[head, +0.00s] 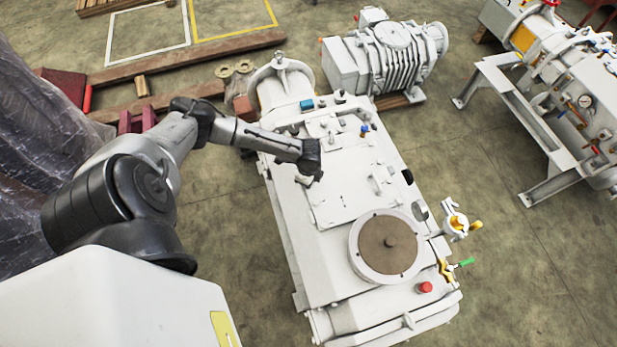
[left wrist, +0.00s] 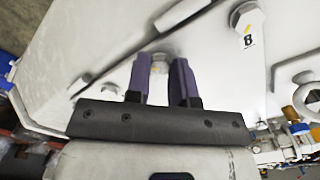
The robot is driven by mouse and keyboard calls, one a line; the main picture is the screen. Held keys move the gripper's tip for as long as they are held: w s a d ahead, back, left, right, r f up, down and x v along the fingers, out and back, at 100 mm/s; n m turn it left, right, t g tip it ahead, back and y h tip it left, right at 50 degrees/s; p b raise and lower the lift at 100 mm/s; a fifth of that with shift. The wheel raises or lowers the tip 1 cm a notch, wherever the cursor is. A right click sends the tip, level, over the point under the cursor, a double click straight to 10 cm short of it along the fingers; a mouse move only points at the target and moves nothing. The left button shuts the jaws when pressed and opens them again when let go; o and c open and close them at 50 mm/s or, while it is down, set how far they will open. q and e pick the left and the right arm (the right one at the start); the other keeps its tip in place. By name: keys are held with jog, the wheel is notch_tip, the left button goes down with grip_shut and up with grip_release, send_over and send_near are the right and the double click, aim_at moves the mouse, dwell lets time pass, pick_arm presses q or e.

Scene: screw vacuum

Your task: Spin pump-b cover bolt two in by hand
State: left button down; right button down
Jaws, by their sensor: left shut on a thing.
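Pump-b (head: 290,215) is a large white machine in the middle of the head view, with a flat cover (head: 345,200) on its top. My left gripper (head: 314,175) is down at the cover, its fingertips too small to make out there. In the left wrist view its two purple fingers (left wrist: 160,68) are shut on a small pale bolt (left wrist: 158,63) at the cover, one on each side of its head. How deep the bolt sits is hidden. My right gripper is not in view.
A round brown-topped flange (head: 388,245) sits on the machine's near part. Small fittings (head: 364,130) stand on top past the cover. A ribbed pump (head: 395,55) stands behind, another machine on a frame (head: 500,95) at right. The floor between is clear.

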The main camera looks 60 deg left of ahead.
pick_arm(q)
jog(key=m, duration=0.3)
jog(key=shift+w+d+r+m, duration=0.1)
jog(key=shift+r+m, duration=0.05)
jog(key=shift+m, duration=0.25)
jog(key=m, duration=0.3)
jog(key=shift+m, duration=0.3)
jog(key=m, duration=0.3)
jog(key=shift+m, duration=0.3)
jog(key=m, duration=0.4)
jog(key=shift+b, duration=0.35)
jog(key=m, duration=0.4)
jog(key=shift+b, duration=0.35)
jog(key=m, duration=0.3)
jog(key=shift+m+b, duration=0.3)
jog(key=shift+m, duration=0.1)
jog(key=m, duration=0.3)
jog(key=shift+m+b, duration=0.45)
jog(key=shift+m, duration=1.55)
